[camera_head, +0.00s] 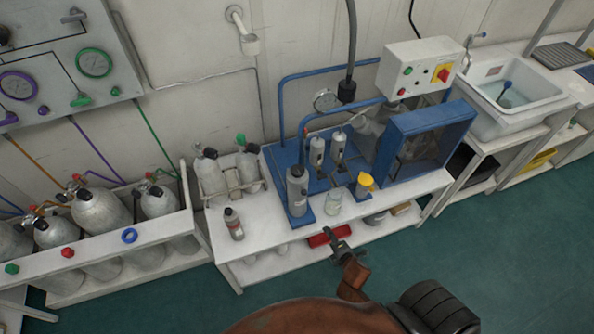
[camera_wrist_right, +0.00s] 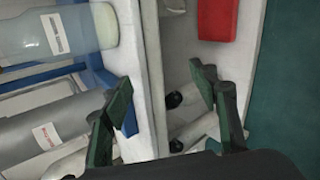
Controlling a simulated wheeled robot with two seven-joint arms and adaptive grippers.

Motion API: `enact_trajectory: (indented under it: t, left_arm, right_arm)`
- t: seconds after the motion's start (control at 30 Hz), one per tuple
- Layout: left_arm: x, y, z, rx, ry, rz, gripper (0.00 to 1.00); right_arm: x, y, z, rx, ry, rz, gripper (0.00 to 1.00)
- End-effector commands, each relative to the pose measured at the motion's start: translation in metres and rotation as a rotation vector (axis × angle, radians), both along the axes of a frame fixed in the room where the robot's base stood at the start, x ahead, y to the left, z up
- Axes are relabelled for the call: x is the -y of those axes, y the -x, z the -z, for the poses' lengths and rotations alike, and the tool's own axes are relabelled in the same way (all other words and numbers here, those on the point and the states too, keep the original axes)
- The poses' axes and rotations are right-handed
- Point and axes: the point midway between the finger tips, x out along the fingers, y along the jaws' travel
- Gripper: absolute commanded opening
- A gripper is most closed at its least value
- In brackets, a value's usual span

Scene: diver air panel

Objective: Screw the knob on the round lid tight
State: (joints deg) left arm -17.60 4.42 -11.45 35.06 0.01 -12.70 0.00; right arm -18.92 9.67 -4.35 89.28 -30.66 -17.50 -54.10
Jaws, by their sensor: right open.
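A tall grey canister (camera_head: 297,192) with a round top (camera_head: 296,172) stands at the front left of the blue rig. I cannot make out which part is the lid's knob. The canister also appears at the left of the right wrist view (camera_wrist_right: 40,132). My right gripper (camera_head: 340,246) is open and empty at the bench's front edge, below and to the right of the canister. Its two green-padded fingers (camera_wrist_right: 165,105) stand apart over the bench edge and lower shelf. My left gripper is not in view.
A clear jar (camera_head: 333,203) and a yellow-topped item (camera_head: 364,184) stand beside the canister. A sink (camera_head: 515,98) is at right.

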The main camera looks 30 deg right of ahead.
Motion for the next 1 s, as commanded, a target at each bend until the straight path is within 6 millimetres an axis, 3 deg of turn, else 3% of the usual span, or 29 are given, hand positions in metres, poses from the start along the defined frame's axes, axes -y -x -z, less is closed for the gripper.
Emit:
enact_trajectory:
  t: [0.03, 0.2, 0.3, 0.4, 0.6, 0.73, 1.0]
  left_arm:
    - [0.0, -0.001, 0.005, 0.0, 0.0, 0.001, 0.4]
    - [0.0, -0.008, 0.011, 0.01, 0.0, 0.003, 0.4]
    - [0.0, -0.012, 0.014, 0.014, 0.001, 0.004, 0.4]
    - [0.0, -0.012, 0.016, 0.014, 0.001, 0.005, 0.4]
    - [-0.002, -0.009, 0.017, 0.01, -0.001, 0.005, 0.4]
    - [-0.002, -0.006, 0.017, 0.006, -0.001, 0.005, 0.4]
    - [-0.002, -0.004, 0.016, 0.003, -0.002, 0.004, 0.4]
  right_arm:
    - [0.005, -0.018, -0.037, 0.049, 0.1, -0.054, 0.54]
    - [0.012, -0.056, -0.151, 0.172, 0.413, -0.185, 0.54]
    - [0.012, -0.067, -0.212, 0.228, 0.589, -0.237, 0.54]
    - [0.003, -0.078, -0.254, 0.269, 0.795, -0.328, 0.54]
    - [-0.024, -0.096, -0.292, 0.315, 1.142, -0.511, 0.54]
    - [-0.039, -0.103, -0.306, 0.333, 1.314, -0.596, 0.54]
    - [-0.048, -0.127, -0.313, 0.345, 1.409, -0.642, 0.54]
